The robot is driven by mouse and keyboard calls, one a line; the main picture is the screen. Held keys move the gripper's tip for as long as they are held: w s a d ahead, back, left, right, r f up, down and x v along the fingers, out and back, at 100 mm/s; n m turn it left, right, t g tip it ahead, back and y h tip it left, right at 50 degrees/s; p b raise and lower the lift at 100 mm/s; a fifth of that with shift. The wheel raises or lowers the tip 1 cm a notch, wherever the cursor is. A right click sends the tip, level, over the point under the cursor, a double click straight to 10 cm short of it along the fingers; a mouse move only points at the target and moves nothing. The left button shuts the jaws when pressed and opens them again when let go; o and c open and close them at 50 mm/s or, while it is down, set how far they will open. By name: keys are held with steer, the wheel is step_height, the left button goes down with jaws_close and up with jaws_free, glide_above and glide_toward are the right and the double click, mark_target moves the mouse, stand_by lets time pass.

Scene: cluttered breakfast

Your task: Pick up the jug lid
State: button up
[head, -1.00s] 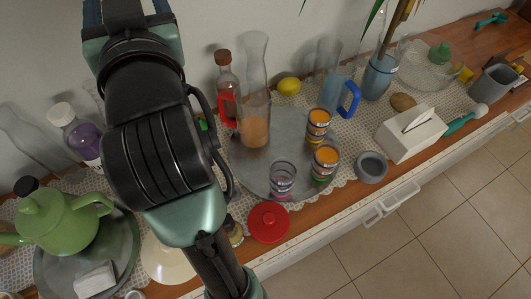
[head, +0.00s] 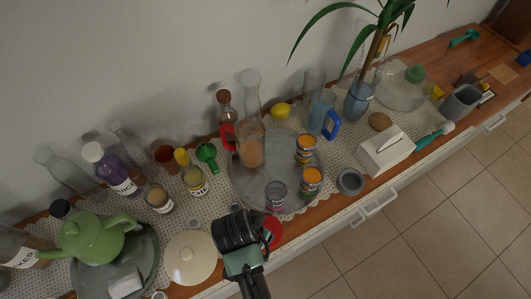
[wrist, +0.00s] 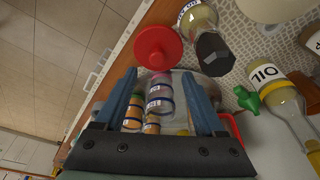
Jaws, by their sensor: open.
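A red round lid with a knob (head: 273,229), which I take for the jug lid, lies near the table's front edge. In the head view my arm (head: 240,232) covers its left part. In the wrist view the whole red lid (wrist: 158,47) shows, just beyond the fingertips and apart from them. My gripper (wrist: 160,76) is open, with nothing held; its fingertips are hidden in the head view. A jug with a red handle (head: 227,133) stands behind the round grey tray's left side. A jug with a blue handle (head: 332,125) stands farther right.
The grey tray (head: 240,185) holds a glass (head: 276,193), two orange-topped cans (head: 311,180) and a carafe (head: 250,152). A dark-capped jar (wrist: 213,45) stands close beside the red lid. A cream lid (head: 205,245) and an oil bottle (head: 194,179) are left. Floor lies clear in front.

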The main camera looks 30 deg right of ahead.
steer(key=x, duration=0.3)
steer(key=shift+w+d+f, duration=0.15)
steer(key=shift+f, duration=0.2)
steer(key=shift+d+p+x, duration=0.15)
steer(key=shift+p+x, duration=0.1)
steer(key=shift+x, duration=1.05)
steer(key=shift+d+p+x, duration=0.2)
steer(key=shift+x, duration=1.15)
steer(key=shift+r, duration=0.1)
jaws_close()
